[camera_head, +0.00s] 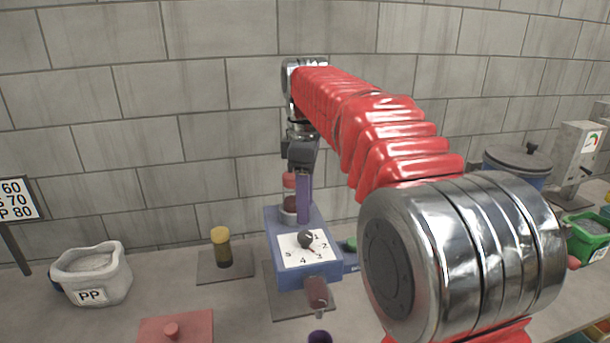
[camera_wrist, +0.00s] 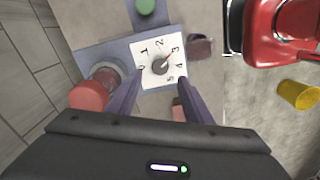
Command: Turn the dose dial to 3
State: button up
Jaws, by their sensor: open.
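The blue device (camera_head: 287,275) stands on the bench with a white numbered dial face (camera_head: 292,256). Its dark round dial knob (camera_head: 306,239) is at the middle of the face and also shows in the wrist view (camera_wrist: 159,66). A red pointer mark (camera_wrist: 167,56) on the knob lies toward the 3. My gripper (camera_head: 303,215) is over the device, its purple fingers pointing down. In the wrist view my gripper (camera_wrist: 159,82) is open, with one fingertip to each lower side of the knob. The fingers look apart from the knob; their height above the face is hard to tell.
A red-capped jar (camera_wrist: 88,94) stands on the device close beside one finger. A green button (camera_wrist: 145,6) and a dark red spout or tray (camera_head: 317,292) flank the face. A yellow-topped vial (camera_head: 221,248) and the PP bag (camera_head: 92,275) stand left.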

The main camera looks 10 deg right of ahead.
notch_tip(320, 180, up, 6)
jog(key=shift+r, duration=0.25)
dwell(0.5)
notch_tip(320, 180, down, 8)
jog(key=m, duration=0.3)
jog(key=m+t, duration=0.1)
jog(key=m, duration=0.3)
jog(key=shift+s+t, duration=0.1)
jog(key=shift+t, duration=0.2)
jog(key=s+f+m, duration=0.1)
jog(key=s+f, duration=0.1)
jog(key=s, duration=0.2)
jog(key=s+f+m+t, duration=0.1)
jog(key=s+f+m, duration=0.1)
jog(key=s, duration=0.2)
jog(key=s+f+m, duration=0.2)
jog(key=s, duration=0.2)
jog(key=shift+s+d+t, duration=0.15)
jog(key=shift+t, duration=0.25)
jog(key=s+f+m+t, duration=0.1)
jog(key=s+f+t, duration=0.1)
jog(key=s, duration=1.1)
jog(key=shift+s+f+m, duration=0.15)
jog(key=shift+f+m, duration=0.25)
jog(key=shift+f, duration=0.45)
